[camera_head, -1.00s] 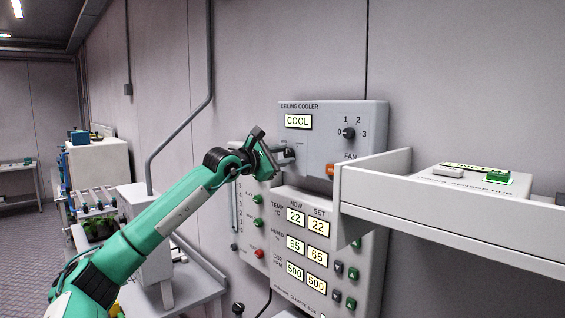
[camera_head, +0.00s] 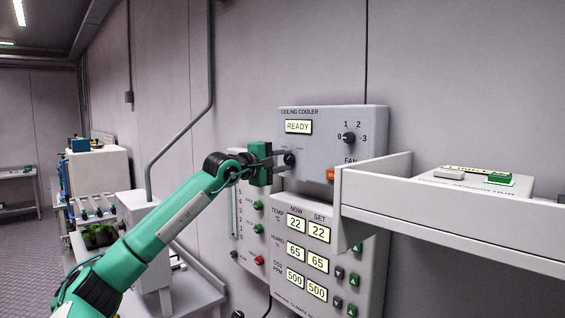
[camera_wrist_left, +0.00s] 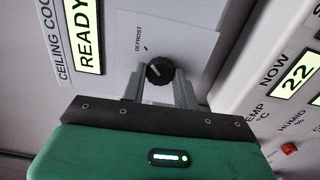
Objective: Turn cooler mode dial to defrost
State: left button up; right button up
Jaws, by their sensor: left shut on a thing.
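The ceiling cooler panel (camera_head: 330,118) is on the wall, with its display (camera_head: 298,127) reading READY. Its black mode dial (camera_head: 290,158) is at the panel's lower left. In the left wrist view the dial (camera_wrist_left: 159,71) sits between the two grey fingers of my left gripper (camera_wrist_left: 160,84), which is shut on it. The DEFROST label is printed above the dial, with a short tick beside it. Exactly where the dial points is hard to tell. In the head view my left gripper (camera_head: 281,160) reaches the dial from the left. My right gripper is out of view.
A fan dial (camera_head: 349,138) and an orange button (camera_head: 331,174) are to the right. The climate panel (camera_head: 307,229) is below. A white shelf (camera_head: 440,225) juts out at the right, carrying a white box with a green block (camera_head: 498,178).

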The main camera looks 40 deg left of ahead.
pick_arm(q)
jog(key=shift+f+m, duration=0.1)
jog(key=shift+m, duration=0.2)
jog(key=o, duration=1)
jog(key=shift+s+f+b, duration=0.1)
jog(key=shift+s+b, duration=0.35)
jog(key=s+b, duration=0.2)
jog(key=s, duration=0.2)
jog(key=s+b, duration=0.3)
jog(key=s, duration=0.1)
jog(key=s+a+b, duration=0.1)
jog(key=s+b, duration=0.2)
jog(key=s, duration=0.2)
